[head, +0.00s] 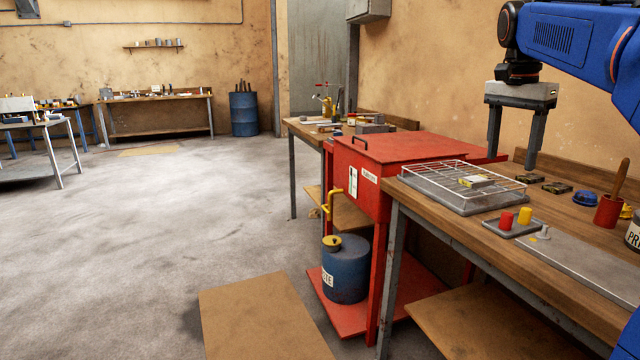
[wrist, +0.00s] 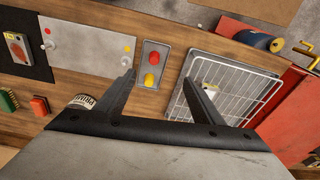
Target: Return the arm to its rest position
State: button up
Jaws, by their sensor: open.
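My arm (head: 570,35) is blue and reaches in from the upper right of the head view. My gripper (head: 516,142) hangs from it, fingers pointing down, above the wooden workbench (head: 570,285). The two fingers are apart with nothing between them. In the wrist view my gripper (wrist: 163,90) also shows open and empty, with the bench beyond the fingertips. No rest mark or cradle for the arm shows.
A wire rack on a grey tray (head: 450,200) holds a small part. Near it are a plate with red and yellow pegs (head: 515,222), a red brush pot (head: 608,212) and a blue cap (head: 585,198). A red cabinet (head: 400,150) adjoins the bench. Open floor lies left.

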jog(key=s+a+f+n+t, duration=0.1)
jog(key=s+a+f+n, duration=0.3)
jog(key=s+f, duration=0.5)
jog(key=s+a+f+n+t+y, duration=0.1)
jog(key=s+a+f+n, duration=0.3)
jog(key=s+f, duration=0.5)
jog(key=s+a+f+n+t, duration=0.2)
jog(key=s+a+f+n, duration=0.2)
jog(key=s+f, duration=0.5)
notch_tip(320, 180, down, 4)
jog(key=shift+s+a+f+n, duration=0.15)
jog(key=shift+s+a+n, duration=0.15)
jog(key=shift+n, duration=0.1)
